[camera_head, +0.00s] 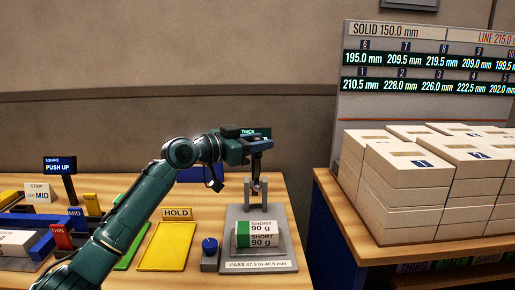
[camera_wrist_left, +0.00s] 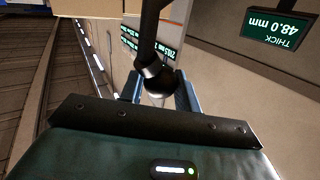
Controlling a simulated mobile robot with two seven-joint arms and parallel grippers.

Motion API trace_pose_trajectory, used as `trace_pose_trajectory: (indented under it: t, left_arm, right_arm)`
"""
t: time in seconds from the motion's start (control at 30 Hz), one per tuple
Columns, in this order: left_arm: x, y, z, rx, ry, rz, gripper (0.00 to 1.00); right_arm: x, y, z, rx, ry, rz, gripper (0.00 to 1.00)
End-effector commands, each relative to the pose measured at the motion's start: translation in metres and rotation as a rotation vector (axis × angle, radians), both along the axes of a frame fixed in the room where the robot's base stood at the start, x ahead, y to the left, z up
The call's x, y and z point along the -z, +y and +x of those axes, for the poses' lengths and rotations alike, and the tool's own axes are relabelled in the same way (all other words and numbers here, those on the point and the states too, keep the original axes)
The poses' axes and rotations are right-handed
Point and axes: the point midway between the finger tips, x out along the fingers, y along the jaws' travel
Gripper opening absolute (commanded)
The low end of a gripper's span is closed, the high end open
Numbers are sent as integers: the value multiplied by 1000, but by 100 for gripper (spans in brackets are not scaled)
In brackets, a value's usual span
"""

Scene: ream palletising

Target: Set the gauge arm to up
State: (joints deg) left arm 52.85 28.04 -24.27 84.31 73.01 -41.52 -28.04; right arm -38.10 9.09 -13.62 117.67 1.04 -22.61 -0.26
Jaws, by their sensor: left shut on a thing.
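The thickness gauge stands on the right part of the left table, with a grey base (camera_head: 285,254) marked PASS 47.5 to 48.5 mm. The gauge display (camera_wrist_left: 276,30) reads THICK 48.0 mm. My right gripper is out of view.
A yellow HOLD pad (camera_head: 163,247) and a blue knob (camera_head: 209,246) lie left of the gauge. A sign (camera_head: 60,166) reads SQUARE, PUSH UP. White reams (camera_head: 410,190) are stacked on the right table, below a number board (camera_head: 425,75). A gap separates the tables.

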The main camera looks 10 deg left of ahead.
Motion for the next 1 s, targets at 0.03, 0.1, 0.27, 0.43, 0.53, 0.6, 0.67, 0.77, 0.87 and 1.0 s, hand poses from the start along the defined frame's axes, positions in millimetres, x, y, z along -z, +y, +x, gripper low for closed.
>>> trace_pose_trajectory:
  t: [0.03,0.1,0.27,0.43,0.53,0.6,0.67,0.77,0.87,1.0]
  left_arm:
    - [0,1,1,-3,-2,1,0]
    - [0,1,1,-3,-2,1,0]
    - [0,1,1,-3,-2,2,0]
    - [1,1,1,-3,-1,2,41]
    - [1,1,1,-2,0,1,49]
    - [1,1,1,-2,0,1,52]
    - [1,1,1,-2,0,1,52]
    - [1,1,0,-2,0,1,52]
    - [1,3,-1,-2,0,1,52]
    - [2,14,-14,-4,-1,2,52]
  right_arm:
    - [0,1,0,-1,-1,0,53]
    - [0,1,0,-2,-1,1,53]
    - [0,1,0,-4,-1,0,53]
    - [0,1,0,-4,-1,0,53]
    - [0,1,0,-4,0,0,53]
    - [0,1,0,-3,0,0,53]
    - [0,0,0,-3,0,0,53]
    - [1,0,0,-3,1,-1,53]
    - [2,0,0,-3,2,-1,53]
    - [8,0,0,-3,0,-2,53]
